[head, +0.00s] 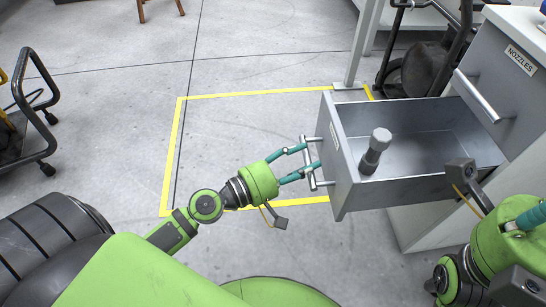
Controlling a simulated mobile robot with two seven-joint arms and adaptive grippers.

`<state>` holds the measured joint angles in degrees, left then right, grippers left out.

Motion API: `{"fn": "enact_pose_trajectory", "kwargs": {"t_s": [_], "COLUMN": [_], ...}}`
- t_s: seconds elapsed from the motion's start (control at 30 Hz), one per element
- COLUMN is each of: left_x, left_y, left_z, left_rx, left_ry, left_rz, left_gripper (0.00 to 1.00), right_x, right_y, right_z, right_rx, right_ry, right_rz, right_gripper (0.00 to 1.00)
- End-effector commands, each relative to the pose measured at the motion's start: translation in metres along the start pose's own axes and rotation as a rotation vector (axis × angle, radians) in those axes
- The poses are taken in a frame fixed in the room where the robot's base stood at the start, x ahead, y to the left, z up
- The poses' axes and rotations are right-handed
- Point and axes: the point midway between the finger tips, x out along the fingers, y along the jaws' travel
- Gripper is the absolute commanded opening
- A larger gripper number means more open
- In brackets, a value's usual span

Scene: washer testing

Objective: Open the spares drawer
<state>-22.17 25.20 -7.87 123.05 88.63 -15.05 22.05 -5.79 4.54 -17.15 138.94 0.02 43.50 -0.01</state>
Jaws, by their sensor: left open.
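The spares drawer (343,176) is a grey metal drawer standing pulled well out of the cabinet. The label on its front is too oblique to read. Its bar handle (311,182) faces left. My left gripper (310,158) is open at this handle, with its teal fingertips close to the bar. I cannot tell whether they touch it. A grey cylindrical part (375,151) is inside the drawer near its front. My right gripper (529,217) shows only partly at the right edge, and its fingertips are out of frame.
The cabinet's drawer labelled NOZZLES (519,60) is shut above the open drawer, with a bar handle (478,97). Yellow tape (172,150) marks a clear floor area. A black-framed cart (42,75) stands at left. A grey post (361,45) rises behind the drawer.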

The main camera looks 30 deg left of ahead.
Motion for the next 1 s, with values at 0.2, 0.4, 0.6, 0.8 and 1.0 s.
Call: {"fn": "enact_pose_trajectory", "kwargs": {"t_s": [0.2, 0.4, 0.6, 0.8, 1.0], "left_x": [-0.039, -0.077, -0.099, -0.104, -0.104], "left_y": [-0.001, -0.001, 0.000, 0.001, 0.000], "left_z": [0.000, 0.000, 0.000, 0.000, 0.000], "left_rx": [-0.006, -0.006, -0.003, 0.000, -0.001], "left_ry": [0.004, 0.005, 0.001, 0.000, 0.000], "left_rz": [-0.005, -0.003, -0.001, 0.000, -0.001], "left_gripper": [0.48, 0.48, 0.48, 0.48, 0.48], "right_x": [0.000, -0.001, -0.001, -0.001, -0.001], "right_y": [0.000, 0.000, 0.000, 0.000, 0.000], "right_z": [0.001, 0.001, 0.001, 0.001, 0.001], "right_rx": [0.001, 0.001, 0.001, 0.001, 0.001], "right_ry": [-0.002, -0.003, -0.003, -0.003, -0.003], "right_rz": [0.002, 0.003, 0.003, 0.003, 0.003], "right_gripper": [0.00, 0.00, 0.00, 0.00, 0.00]}}
